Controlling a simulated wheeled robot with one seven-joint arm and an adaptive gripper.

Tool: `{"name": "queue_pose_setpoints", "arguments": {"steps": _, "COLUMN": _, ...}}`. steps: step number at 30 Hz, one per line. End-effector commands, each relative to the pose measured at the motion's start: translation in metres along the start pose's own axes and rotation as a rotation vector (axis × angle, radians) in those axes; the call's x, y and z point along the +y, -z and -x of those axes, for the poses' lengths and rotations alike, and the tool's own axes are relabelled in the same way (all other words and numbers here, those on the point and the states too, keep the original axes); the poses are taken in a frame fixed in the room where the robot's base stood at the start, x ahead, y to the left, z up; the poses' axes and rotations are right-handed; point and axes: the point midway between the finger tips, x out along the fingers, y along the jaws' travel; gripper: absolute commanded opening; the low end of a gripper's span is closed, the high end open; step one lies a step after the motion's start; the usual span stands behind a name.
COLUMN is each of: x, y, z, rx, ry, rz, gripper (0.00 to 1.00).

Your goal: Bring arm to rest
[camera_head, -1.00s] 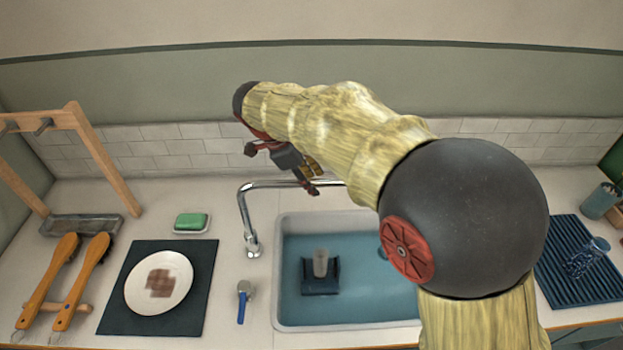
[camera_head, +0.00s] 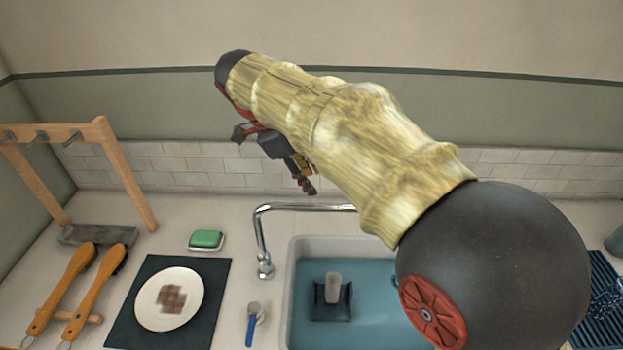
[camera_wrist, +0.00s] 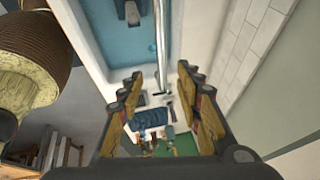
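My arm reaches up and across the head view, from the lower right to the upper left. My gripper (camera_head: 285,160) hangs at its far end, in the air in front of the tiled back wall and above the tap. In the wrist view my gripper (camera_wrist: 158,85) has its two fingers well apart, with nothing between them. The counter and sink show below and beyond the fingers. In the head view the arm hides part of the wall and the sink's right side.
The sink (camera_head: 292,270) holds blue water and a dark block with a pale cylinder (camera_head: 332,288). A chrome tap (camera_head: 264,245) arches over it. Left are a green soap (camera_head: 206,239), a plate (camera_head: 150,312), two wooden-handled brushes (camera_head: 66,285) and a wooden rack (camera_head: 130,175).

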Motion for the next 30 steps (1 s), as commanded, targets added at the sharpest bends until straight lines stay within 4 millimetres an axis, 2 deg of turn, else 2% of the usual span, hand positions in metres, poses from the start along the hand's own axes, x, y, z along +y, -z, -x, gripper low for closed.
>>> {"name": "queue_pose_setpoints", "arguments": {"steps": 10, "x": 0.0, "y": 0.0, "z": -0.001, "rx": 0.0, "ry": 0.0, "rz": 0.008, "gripper": 0.35}}
{"name": "queue_pose_setpoints", "arguments": {"steps": 14, "x": -0.001, "y": -0.001, "z": -0.001, "rx": -0.003, "ry": 0.005, "rz": 0.095, "gripper": 0.35}}
{"name": "queue_pose_setpoints", "arguments": {"steps": 17, "x": -0.005, "y": -0.006, "z": 0.0, "rx": -0.022, "ry": 0.023, "rz": 0.243, "gripper": 0.35}}
{"name": "queue_pose_setpoints", "arguments": {"steps": 20, "x": -0.004, "y": -0.018, "z": -0.01, "rx": -0.046, "ry": 0.033, "rz": 0.444, "gripper": 0.35}}
{"name": "queue_pose_setpoints", "arguments": {"steps": 26, "x": 0.021, "y": -0.036, "z": -0.037, "rx": -0.105, "ry": 0.043, "rz": 0.856, "gripper": 0.35}}
{"name": "queue_pose_setpoints", "arguments": {"steps": 30, "x": 0.044, "y": -0.03, "z": -0.049, "rx": -0.155, "ry": 0.074, "rz": 1.115, "gripper": 0.35}}
